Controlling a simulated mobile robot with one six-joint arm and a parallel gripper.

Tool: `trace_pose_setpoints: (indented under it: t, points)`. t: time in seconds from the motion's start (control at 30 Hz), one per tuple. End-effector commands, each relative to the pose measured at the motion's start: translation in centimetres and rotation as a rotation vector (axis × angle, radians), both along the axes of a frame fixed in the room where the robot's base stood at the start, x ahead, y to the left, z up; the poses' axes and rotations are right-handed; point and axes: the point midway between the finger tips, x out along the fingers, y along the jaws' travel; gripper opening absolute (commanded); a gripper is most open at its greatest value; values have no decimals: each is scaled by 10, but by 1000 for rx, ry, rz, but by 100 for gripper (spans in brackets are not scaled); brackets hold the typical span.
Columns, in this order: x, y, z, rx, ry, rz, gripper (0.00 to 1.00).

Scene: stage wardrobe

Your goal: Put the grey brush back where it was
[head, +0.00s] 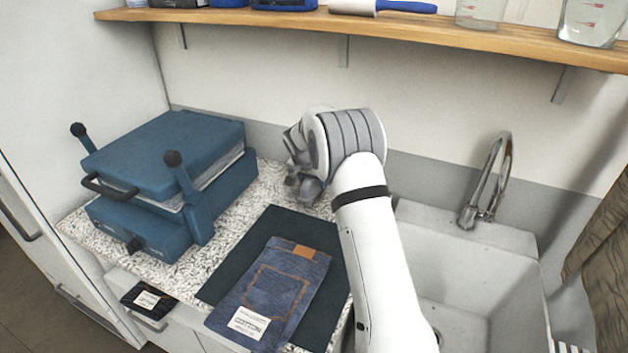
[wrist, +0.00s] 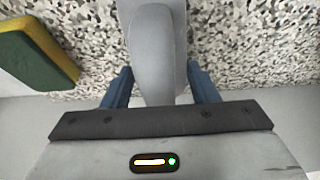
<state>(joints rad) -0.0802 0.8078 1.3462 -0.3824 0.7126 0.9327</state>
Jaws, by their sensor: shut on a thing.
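The grey brush (wrist: 158,45) shows in the wrist view as a smooth, rounded grey body between my two blue fingers. My gripper (wrist: 160,80) is shut on it, over the speckled countertop. In the head view my gripper (head: 308,188) is at the back of the counter, left of the sink and near the wall. My wrist and arm hide most of it there, and I cannot pick out the brush in that view. I cannot tell whether the brush touches the countertop.
A green and yellow sponge (wrist: 35,50) lies on the counter. A blue heat press (head: 165,165) stands left. Folded jeans (head: 272,290) lie on a dark mat (head: 225,285) in front. A sink (head: 455,275) with a tap (head: 487,180) is right. A wooden shelf (head: 400,28) runs above.

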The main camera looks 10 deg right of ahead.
Motion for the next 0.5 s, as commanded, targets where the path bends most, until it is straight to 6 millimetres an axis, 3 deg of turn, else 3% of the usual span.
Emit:
trace_pose_setpoints:
  t: [0.17,0.2,0.5]
  points:
    - [0,0,-3,1,-1,0,32]
    - [0,0,-3,0,0,0,54]
    - [0,1,-2,0,0,1,75]
